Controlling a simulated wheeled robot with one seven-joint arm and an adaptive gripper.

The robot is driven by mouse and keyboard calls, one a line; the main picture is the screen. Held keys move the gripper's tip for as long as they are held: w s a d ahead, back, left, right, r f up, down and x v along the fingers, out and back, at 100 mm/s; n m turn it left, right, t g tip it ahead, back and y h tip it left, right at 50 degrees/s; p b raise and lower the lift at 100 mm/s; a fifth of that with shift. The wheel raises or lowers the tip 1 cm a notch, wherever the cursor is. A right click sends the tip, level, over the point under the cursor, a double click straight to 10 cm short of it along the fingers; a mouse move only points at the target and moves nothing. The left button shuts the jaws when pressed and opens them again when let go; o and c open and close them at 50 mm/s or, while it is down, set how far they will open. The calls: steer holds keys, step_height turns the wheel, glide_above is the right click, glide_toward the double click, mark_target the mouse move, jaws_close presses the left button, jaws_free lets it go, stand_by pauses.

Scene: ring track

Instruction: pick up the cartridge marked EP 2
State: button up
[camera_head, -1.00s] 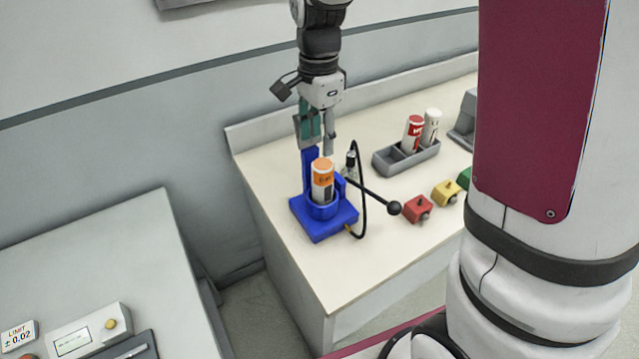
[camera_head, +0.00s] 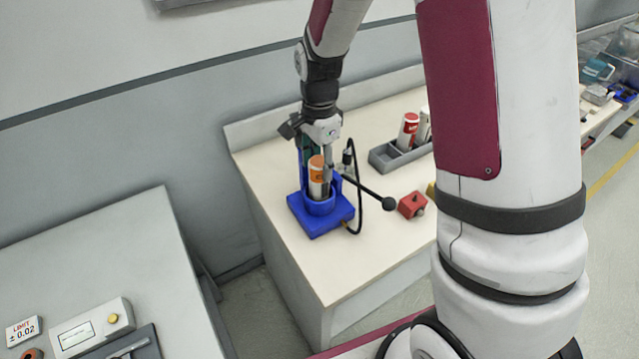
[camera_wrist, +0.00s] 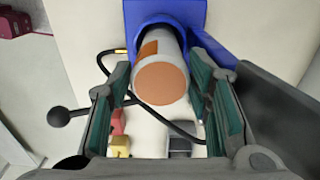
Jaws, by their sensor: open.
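An orange-topped white cartridge (camera_head: 316,178) stands upright in a blue holder (camera_head: 320,222) near the bench's left end; its marking is too small to read. My gripper (camera_head: 318,164) is above the holder, pointing down, with its fingers around the cartridge's upper part. In the wrist view the orange top of the cartridge (camera_wrist: 160,83) lies between the two green-padded fingers of my open gripper (camera_wrist: 163,100), with visible gaps on both sides. The cartridge's lower part is hidden inside the holder (camera_wrist: 207,32).
A black-knobbed lever (camera_head: 387,203) and a black cable (camera_head: 361,190) stand just right of the holder. A grey rack (camera_head: 382,158) holds a red-topped cartridge (camera_head: 408,130) and a white one (camera_head: 424,125). A red block (camera_head: 411,205) sits farther right. The bench's front is clear.

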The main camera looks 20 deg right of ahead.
jaws_close()
steer(key=shift+r, duration=0.1)
